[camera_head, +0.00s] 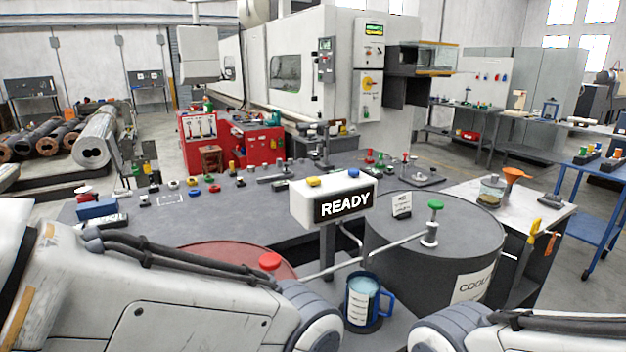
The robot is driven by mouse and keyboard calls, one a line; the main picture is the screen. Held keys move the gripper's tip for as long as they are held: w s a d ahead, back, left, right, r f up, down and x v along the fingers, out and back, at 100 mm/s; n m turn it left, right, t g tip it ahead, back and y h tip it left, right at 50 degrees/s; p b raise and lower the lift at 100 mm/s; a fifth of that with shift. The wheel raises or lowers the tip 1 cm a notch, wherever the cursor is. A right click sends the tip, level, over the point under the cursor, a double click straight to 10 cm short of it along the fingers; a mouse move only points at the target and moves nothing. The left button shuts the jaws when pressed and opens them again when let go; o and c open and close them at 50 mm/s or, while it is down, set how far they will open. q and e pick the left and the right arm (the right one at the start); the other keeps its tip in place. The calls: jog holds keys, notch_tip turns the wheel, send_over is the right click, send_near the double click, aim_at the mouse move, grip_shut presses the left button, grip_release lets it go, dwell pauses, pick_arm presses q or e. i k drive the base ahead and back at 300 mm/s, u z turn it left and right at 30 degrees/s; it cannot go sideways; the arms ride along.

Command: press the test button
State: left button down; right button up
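A white box with a black sign reading READY (343,202) stands on a grey post near the middle. A yellow button (314,181) and a blue button (353,173) sit on its top; I cannot read which is the test button. A red-topped barrel (215,256) with a red knob (270,261) is at the left, partly hidden by my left arm. A grey barrel (400,243) with a green knob (436,204) is at the right. My arms cross the bottom edge; neither gripper shows.
A blue jug (361,302) stands below the pipe (385,248) between the barrels. A dark workbench (255,215) with many small parts lies behind. A light side table (520,205) with an orange funnel (516,174) is at the right.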

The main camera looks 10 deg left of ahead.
aim_at(313, 181)
jog(key=z, duration=1.55)
jog(key=i, duration=1.8)
jog(key=u, duration=3.05)
jog(key=i, duration=0.15)
jog(key=z, duration=0.2)
